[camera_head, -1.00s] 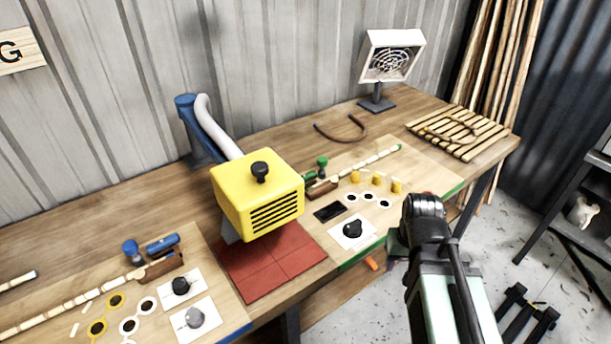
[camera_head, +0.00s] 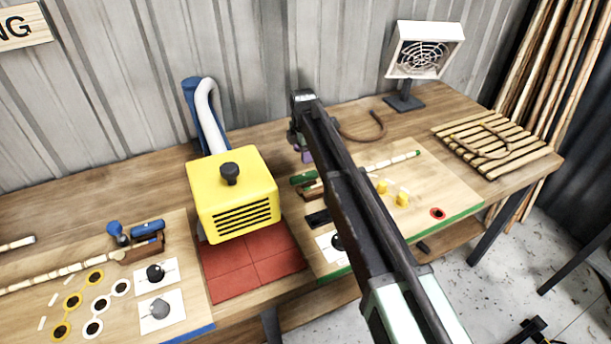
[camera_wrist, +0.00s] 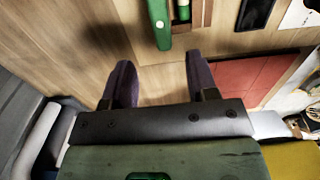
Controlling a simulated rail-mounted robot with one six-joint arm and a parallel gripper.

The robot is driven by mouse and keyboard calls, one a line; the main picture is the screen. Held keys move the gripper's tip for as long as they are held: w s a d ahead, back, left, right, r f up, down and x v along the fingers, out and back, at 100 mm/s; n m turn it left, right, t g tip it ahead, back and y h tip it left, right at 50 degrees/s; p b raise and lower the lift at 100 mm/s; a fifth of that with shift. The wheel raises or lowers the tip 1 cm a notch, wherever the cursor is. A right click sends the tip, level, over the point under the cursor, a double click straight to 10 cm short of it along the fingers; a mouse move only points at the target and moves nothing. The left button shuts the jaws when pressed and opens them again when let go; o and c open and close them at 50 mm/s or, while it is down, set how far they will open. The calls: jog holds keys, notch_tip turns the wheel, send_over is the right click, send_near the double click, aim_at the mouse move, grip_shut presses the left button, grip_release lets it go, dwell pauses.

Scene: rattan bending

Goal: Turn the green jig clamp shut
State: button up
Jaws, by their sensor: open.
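The green jig clamp (camera_head: 303,178) is on the right-hand board beside a brown block, partly hidden by my arm in the head view. In the wrist view the clamp's green bar (camera_wrist: 160,30) is at the top, with a smaller green piece and the brown block (camera_wrist: 196,14) right of it. My gripper (camera_wrist: 160,82) is open and empty, its two purple fingers wide apart. The bar lies ahead of the gap between them, apart from both. In the head view the gripper (camera_head: 307,156) is behind the clamp, mostly hidden by the wrist.
A yellow machine (camera_head: 235,197) stands on red tiles (camera_head: 240,275) left of the clamp. A pale rod (camera_head: 395,161) and yellow pegs (camera_head: 402,198) are on the right-hand board. A curved rattan piece (camera_head: 376,126) lies behind. A slatted rack (camera_head: 497,145) and fan (camera_head: 420,52) are at right.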

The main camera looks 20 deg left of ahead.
aim_at(304, 175)
notch_tip(304, 175, down, 10)
jog(key=b, duration=0.9)
jog(key=shift+f, duration=0.2)
jog(key=shift+r, duration=0.15)
jog(key=c, duration=0.9)
